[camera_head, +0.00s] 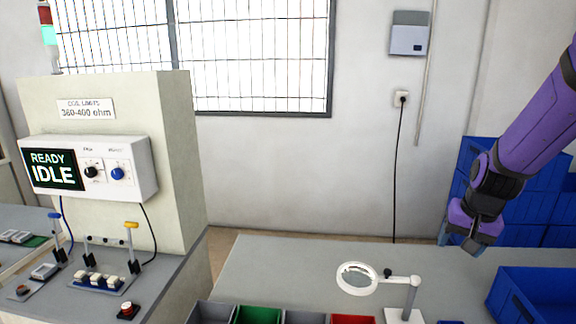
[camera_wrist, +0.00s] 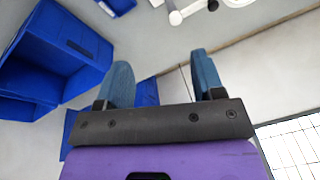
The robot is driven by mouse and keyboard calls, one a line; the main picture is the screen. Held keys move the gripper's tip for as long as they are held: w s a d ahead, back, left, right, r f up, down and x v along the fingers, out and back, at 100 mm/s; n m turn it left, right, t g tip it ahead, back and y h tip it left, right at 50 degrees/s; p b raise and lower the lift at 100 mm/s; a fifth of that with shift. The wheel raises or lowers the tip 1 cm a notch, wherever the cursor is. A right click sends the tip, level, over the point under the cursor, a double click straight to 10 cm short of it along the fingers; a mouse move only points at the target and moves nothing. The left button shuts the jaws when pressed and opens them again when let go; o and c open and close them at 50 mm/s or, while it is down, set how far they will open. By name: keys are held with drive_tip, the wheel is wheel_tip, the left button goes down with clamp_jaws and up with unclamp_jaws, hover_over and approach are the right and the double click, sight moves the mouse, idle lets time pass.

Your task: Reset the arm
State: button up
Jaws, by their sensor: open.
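My purple arm comes in from the right in the head view, with my gripper (camera_head: 472,245) hanging over the back right of the grey table (camera_head: 290,265). In the wrist view, my gripper (camera_wrist: 162,82) shows two blue-grey fingers set wide apart with nothing between them. The gripper is open and empty. It is near the blue bins on the right and touches nothing that I can see.
A blue bin (camera_head: 535,297) stands on the table's right, with stacked blue bins (camera_head: 555,195) behind. A white magnifier lamp (camera_head: 357,278) stands mid-table. Green (camera_head: 258,314) and red (camera_head: 353,320) bins line the front. A panel (camera_head: 88,168) reading READY IDLE is left.

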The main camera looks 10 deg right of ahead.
drive_tip(key=s+a+r+n+t, duration=0.2)
drive_tip(key=s+a+r+n, duration=0.4)
drive_tip(key=s+a+r, duration=0.7)
drive_tip(key=s+r, duration=0.3)
drive_tip(key=r, duration=0.1)
drive_tip(key=shift+s+n+t, duration=0.15)
drive_tip(key=shift+n+t, duration=0.15)
drive_tip(key=shift+n, duration=0.1)
